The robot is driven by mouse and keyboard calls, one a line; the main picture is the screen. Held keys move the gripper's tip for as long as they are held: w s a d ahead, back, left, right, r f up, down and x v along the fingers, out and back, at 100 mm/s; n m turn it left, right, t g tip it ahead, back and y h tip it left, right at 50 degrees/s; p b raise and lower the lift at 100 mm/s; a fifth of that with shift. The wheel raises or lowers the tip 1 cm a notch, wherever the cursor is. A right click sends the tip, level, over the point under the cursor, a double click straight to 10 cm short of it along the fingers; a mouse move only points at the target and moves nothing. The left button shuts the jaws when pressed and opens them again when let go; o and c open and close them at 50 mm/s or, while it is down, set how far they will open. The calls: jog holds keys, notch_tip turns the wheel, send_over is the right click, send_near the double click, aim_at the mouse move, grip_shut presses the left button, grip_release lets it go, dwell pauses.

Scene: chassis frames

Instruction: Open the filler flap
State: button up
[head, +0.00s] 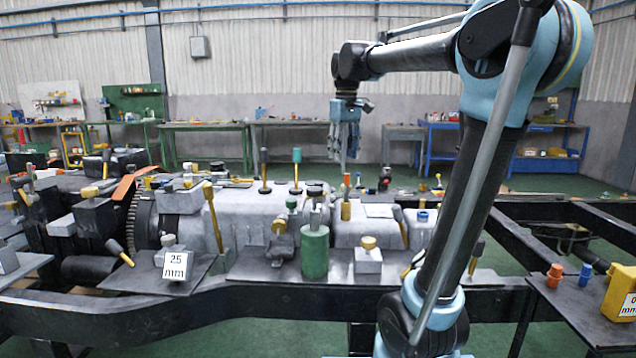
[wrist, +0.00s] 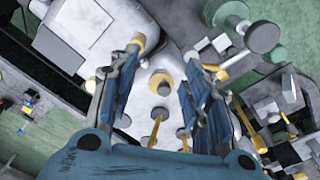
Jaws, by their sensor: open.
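My gripper (head: 344,158) hangs pointing down over the grey housing (head: 262,215), with its blue fingers apart and nothing seen between them. In the wrist view my gripper (wrist: 176,58) shows its two fingers spread above the housing. A round grey knob with a yellow collar (wrist: 162,83) lies below and between the fingers, apart from them. A pale flat plate (head: 380,210) sits on top of the housing at the right. I cannot tell for sure which part is the filler flap.
A green cylinder (head: 314,252) and a grey block with a yellow knob (head: 368,256) stand at the front of the housing. Several yellow-handled levers stick up around it. A "25 mm" sign (head: 174,266) stands at left. A yellow box (head: 620,294) is on the right-hand plate.

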jog(key=w+a+r+n, duration=0.2)
jog(key=w+a+r, duration=0.4)
jog(key=w+a, duration=0.15)
jog(key=shift+g, duration=0.3)
jog(key=f, duration=1.7)
jog(key=shift+s+a+f, duration=0.2)
jog(key=shift+s+f, duration=0.05)
grip_shut()
jog(key=shift+a, duration=0.1)
